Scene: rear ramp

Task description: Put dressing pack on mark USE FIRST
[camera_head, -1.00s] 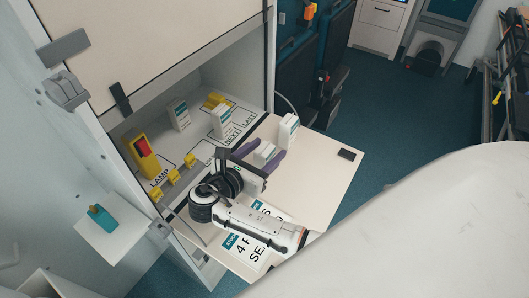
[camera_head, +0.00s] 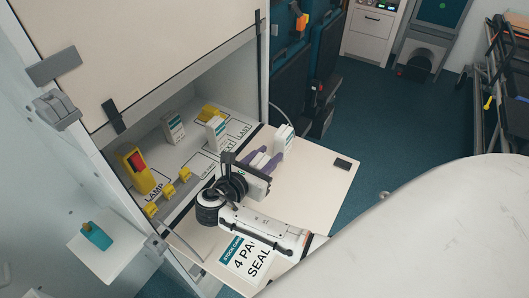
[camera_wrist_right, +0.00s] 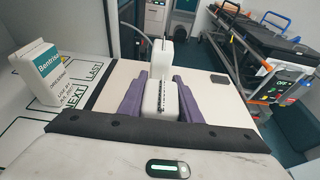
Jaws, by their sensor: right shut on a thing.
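My right gripper (camera_head: 261,160) is shut on a white pack (camera_head: 260,157) over the fold-down flap, with a purple finger on each side. In the right wrist view the same pack (camera_wrist_right: 161,98) sits between the purple fingers. I cannot tell whether it touches the flap. A white dressing pack (camera_head: 216,134) stands on the shelf near the NEXT mark; in the wrist view its printed side (camera_wrist_right: 42,82) shows. The outlined marks (camera_head: 203,167) lie along the shelf front; NEXT and LAST are readable. I cannot read USE FIRST. My left gripper is out of view.
Another white pack (camera_head: 284,138) stands on the flap (camera_head: 318,175) beyond the gripper. A further pack (camera_head: 174,127) stands deeper on the shelf. A yellow lamp (camera_head: 136,170) and yellow clips (camera_head: 169,189) are at left. A sign (camera_head: 245,260) lies on the flap under my arm.

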